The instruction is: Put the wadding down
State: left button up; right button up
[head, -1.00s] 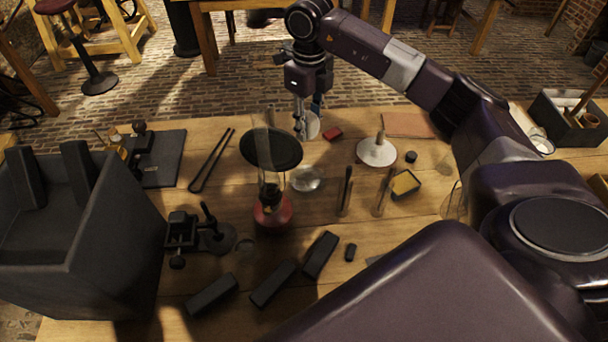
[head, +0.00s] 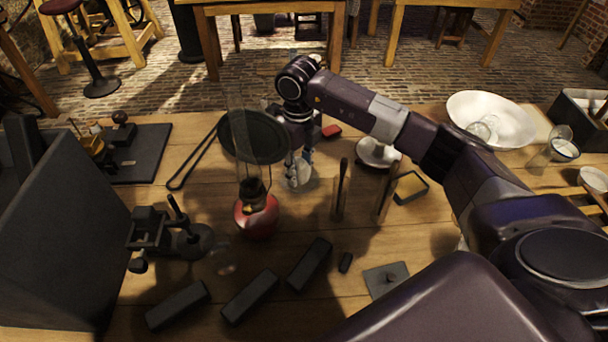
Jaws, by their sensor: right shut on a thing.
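My right gripper (head: 297,180) points down over the table behind and to the right of the red lamp (head: 257,215). Its fingers are shut on a small pale thing, apparently the wadding (head: 302,174), low near the tabletop. The wadding's outline is unclear, and it blends with a clear glass dish seen there earlier. I cannot tell whether it touches the dish or the table. My left gripper is out of view.
Two upright glass tubes (head: 340,190) stand to the right, near a yellow-topped box (head: 410,188). Dark blocks (head: 250,297) lie in front. A white basin (head: 490,118) is at right.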

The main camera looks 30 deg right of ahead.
jog(key=shift+w+d+f, duration=0.1)
jog(key=shift+f, duration=0.4)
jog(key=shift+d, duration=0.15)
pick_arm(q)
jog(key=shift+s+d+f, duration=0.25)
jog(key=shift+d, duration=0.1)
pick_arm(e)
jog(key=shift+a, duration=0.2)
jog(key=o, duration=0.8)
jog(key=shift+c, duration=0.2)
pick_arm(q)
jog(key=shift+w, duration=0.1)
pick_arm(e)
jog(key=shift+o, duration=0.3)
jog(key=shift+d+f, duration=0.1)
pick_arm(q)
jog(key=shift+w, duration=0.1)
